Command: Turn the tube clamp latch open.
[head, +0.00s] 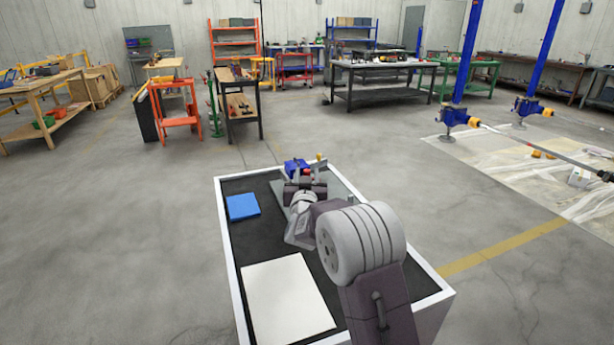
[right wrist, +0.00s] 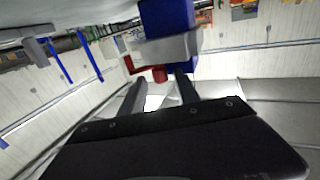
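The tube clamp (head: 296,167) is a blue body at the far end of the cart top, partly hidden behind my right gripper. In the right wrist view the blue body (right wrist: 166,18) shows at the top, with a grey band (right wrist: 165,50) across it. A small red latch piece (right wrist: 159,74) is below the band. My right gripper (head: 305,181) reaches to the clamp; in the right wrist view its two fingers (right wrist: 160,84) are spread apart, with the red piece between or just beyond their tips. I cannot tell whether they touch it. My left gripper is out of view.
The white-edged cart (head: 234,265) has a black top. A blue block (head: 242,206) and a white sheet (head: 288,299) lie on its left part. A small yellow part (head: 319,158) shows beside the clamp. Workbenches and blue screw-jack posts stand farther off, with open floor between.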

